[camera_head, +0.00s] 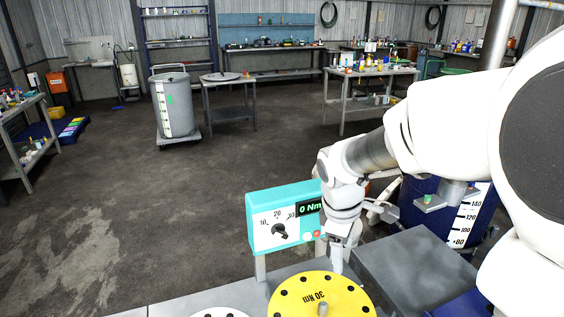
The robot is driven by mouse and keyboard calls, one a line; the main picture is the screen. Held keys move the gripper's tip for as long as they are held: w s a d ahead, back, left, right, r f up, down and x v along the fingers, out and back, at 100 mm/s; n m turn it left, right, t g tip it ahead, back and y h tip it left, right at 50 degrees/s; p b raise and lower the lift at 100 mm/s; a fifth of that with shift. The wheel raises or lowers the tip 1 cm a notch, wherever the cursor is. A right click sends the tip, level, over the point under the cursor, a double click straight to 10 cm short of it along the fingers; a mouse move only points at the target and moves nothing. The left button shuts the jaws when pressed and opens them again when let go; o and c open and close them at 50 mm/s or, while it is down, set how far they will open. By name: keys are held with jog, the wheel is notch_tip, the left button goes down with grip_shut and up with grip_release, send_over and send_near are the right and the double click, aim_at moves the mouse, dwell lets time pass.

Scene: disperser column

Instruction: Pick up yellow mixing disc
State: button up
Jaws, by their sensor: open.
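The yellow mixing disc (300,303) lies flat at the bottom edge of the view. It is marked "30 Nm", has dark holes around its rim and a small grey peg at its middle. Its lower part is cut off by the picture's edge. My gripper (338,268) points down over the disc's far rim. It is open and holds nothing I can see. One finger shows clearly, and the other is mostly hidden. I cannot tell whether the fingertip touches the disc.
A teal torque box (283,218) with a dial and a "0 Nm" display stands just left of my gripper. Part of a white disc (220,313) shows left of the yellow one. A grey plate (415,265) and a blue drum (470,225) are on the right. Open floor lies beyond.

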jog(key=w+a+f+n+g+y, duration=0.1)
jog(key=w+f+n, duration=0.3)
jog(key=f, duration=0.3)
send_over(323, 303)
jog(key=shift+g+y, duration=0.3)
jog(key=shift+y, duration=0.1)
jog(key=f, duration=0.8)
jog(key=f+b, duration=0.1)
jog(key=f, duration=0.3)
jog(key=shift+s+a, duration=0.1)
jog(key=shift+s, duration=0.15)
jog(key=shift+w+f+b, duration=0.2)
jog(key=shift+f+b, duration=0.1)
jog(key=shift+f, duration=3)
grip_shut()
jog(key=shift+r, duration=0.1)
